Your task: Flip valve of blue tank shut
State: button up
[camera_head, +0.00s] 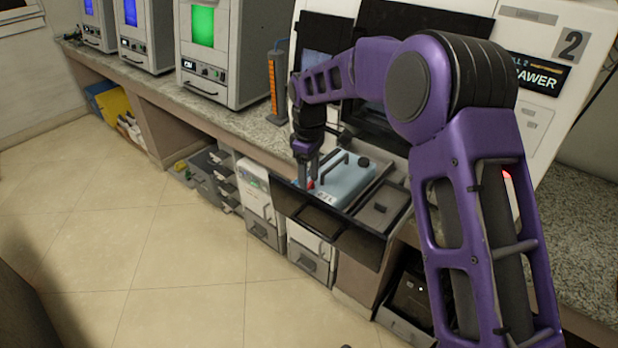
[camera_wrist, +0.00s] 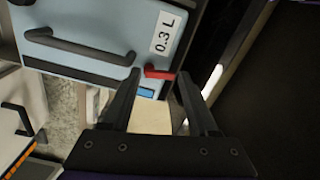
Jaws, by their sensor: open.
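The blue tank (camera_head: 345,180) is a light blue box with a dark handle on top. It sits in a dark open drawer (camera_head: 330,229) under the machine. In the wrist view the blue tank (camera_wrist: 105,28) carries a "0.3 L" label and a dark bar handle. Its red valve lever (camera_wrist: 159,73) sticks out from the tank's edge, and it also shows as a small red spot in the head view (camera_head: 310,184). My gripper (camera_wrist: 160,78) is open, pointing down, with the red lever between or just beyond its fingertips. I cannot tell whether a finger touches it.
Machines with coloured screens (camera_head: 203,27) stand on the counter at left. An orange cylinder (camera_head: 277,88) stands behind my gripper. Grey bins (camera_head: 208,174) sit below; the floor in front is clear.

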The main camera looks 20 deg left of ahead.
grip_shut()
jog(key=shift+a+m+p, duration=0.15)
jog(key=shift+m+p, duration=0.25)
jog(key=shift+m, duration=1)
grip_release()
notch_tip(320, 180, up, 18)
jog(key=p, duration=0.1)
jog(key=shift+f, duration=0.25)
jog(key=shift+w, duration=0.1)
